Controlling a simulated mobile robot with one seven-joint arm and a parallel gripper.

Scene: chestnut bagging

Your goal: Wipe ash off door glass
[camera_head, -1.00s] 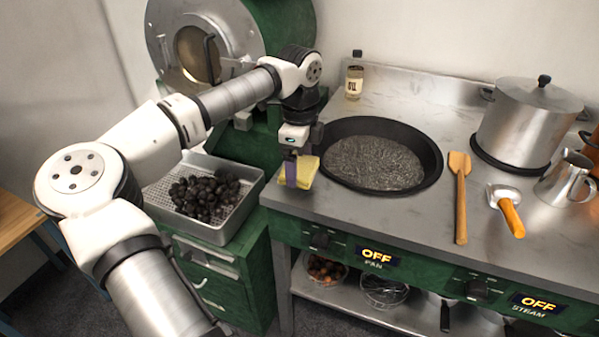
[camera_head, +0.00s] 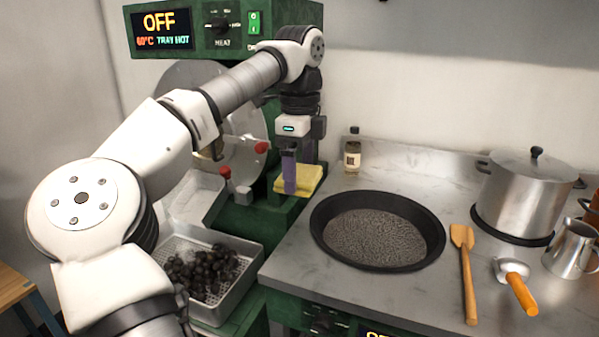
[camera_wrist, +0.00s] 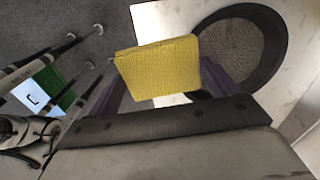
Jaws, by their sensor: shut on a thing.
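My gripper (camera_head: 290,186) is shut on a yellow cloth or sponge (camera_head: 310,179) and holds it in the air, left of the black pan. In the wrist view the yellow cloth (camera_wrist: 158,68) spans the space between the purple fingers. The roaster's round metal door (camera_head: 243,150) is partly hidden behind my arm in the head view. Its glass, and any ash on it, cannot be made out now.
A black pan (camera_head: 322,243) sits on the steel counter (camera_head: 400,296). A wooden spatula (camera_head: 466,270), an orange-handled scoop (camera_head: 519,288), a lidded pot (camera_head: 520,195) and an oil bottle (camera_head: 352,155) stand or lie there. A tray (camera_head: 243,285) of dark chestnuts is below my arm.

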